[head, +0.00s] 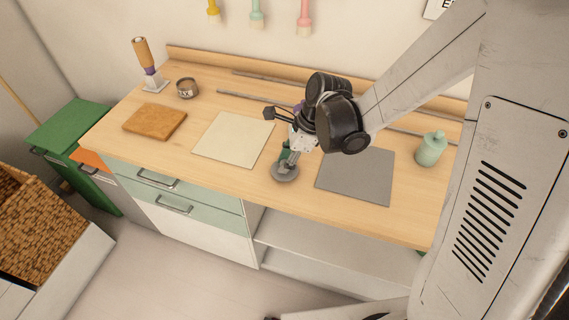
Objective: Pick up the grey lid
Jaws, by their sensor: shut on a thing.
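The grey lid (284,174) is a round, flat disc seen over the worktop, between the cream mat and the grey mat. My gripper (287,160) points down at it from above and is shut on it at its middle. The fingertips partly cover the lid's centre. I cannot tell from this view whether the lid touches the worktop or is just above it.
On the wooden worktop (230,175) lie a cream mat (233,139), a grey mat (357,177) and a brown board (155,121).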

